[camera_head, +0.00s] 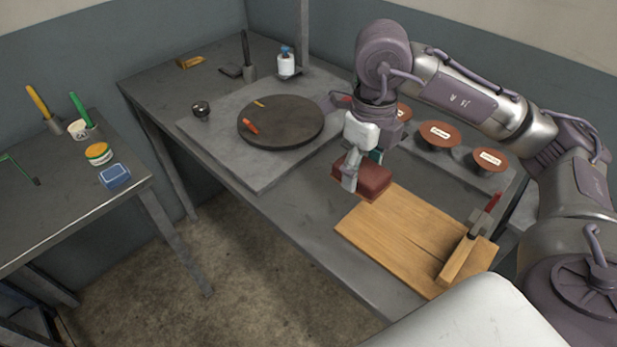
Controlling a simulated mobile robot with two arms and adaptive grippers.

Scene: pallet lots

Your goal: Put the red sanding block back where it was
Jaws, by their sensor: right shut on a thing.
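The red sanding block (374,184) is a dark red block with a lighter tan underside, in the middle of the head view. My right gripper (364,172) is shut on it, with one pale finger across its near face. The block is over the far left corner of the wooden board (393,236). I cannot tell whether it hangs just above the board and table or touches them. My left gripper is not in view.
A dark round turntable (281,126) on a grey slab stands left of the block. Several red-brown labelled discs (439,134) line the back right. A red-handled tool (484,214) lies at the board's right. A side table (72,187) holds a blue block (115,176).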

